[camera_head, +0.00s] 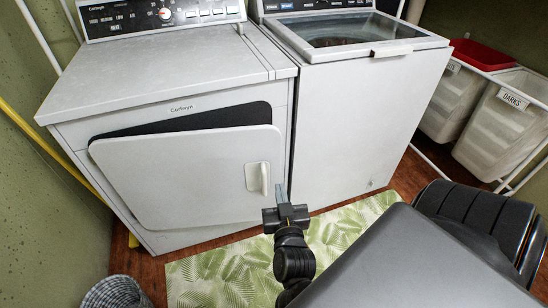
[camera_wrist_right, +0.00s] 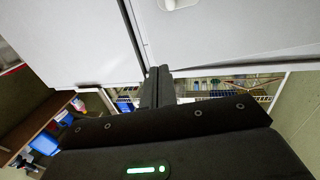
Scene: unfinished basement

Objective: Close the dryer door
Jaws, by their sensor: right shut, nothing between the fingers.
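The dryer (camera_head: 160,75) stands at the left. The door handle (camera_head: 257,178) is a pale upright grip near the door's right side. My right gripper (camera_head: 281,193) is shut and empty. It appears just right of the handle and the door's right edge; whether it touches the dryer I cannot tell. In the right wrist view the shut fingers (camera_wrist_right: 158,72) lie in front of white panels, with a pale handle (camera_wrist_right: 180,3) at the top. My left gripper is out of view.
A white top-loading washer (camera_head: 350,130) with a glass lid stands right of the dryer. Laundry bins (camera_head: 510,125) are at the far right. A green leaf-pattern mat (camera_head: 235,270) lies in front, and a woven basket (camera_head: 115,292) is at lower left.

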